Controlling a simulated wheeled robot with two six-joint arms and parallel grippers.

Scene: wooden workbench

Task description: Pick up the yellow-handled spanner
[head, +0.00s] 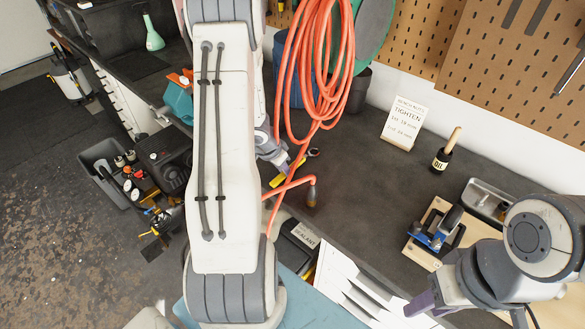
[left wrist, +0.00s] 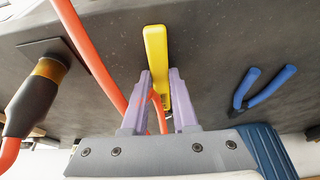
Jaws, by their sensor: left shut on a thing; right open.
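The yellow-handled spanner (head: 276,181) is at my left gripper (head: 288,166) over the dark bench top in the head view. Its ring end (head: 314,153) shows beyond the fingers. In the left wrist view the spanner's yellow handle (left wrist: 156,55) runs between the purple fingers of my left gripper (left wrist: 159,78), which is shut on it. The fingers hide part of it. I cannot tell whether the spanner touches the bench. My right gripper (head: 425,304) is open, at the lower right, well away from the spanner.
An orange hose (head: 310,75) hangs in coils by my left arm, and one length passes close to the spanner. Its dark fitting (head: 311,192) stands on the bench. Blue-handled pliers (left wrist: 262,88) lie to the right in the left wrist view. The bench middle (head: 365,190) is clear.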

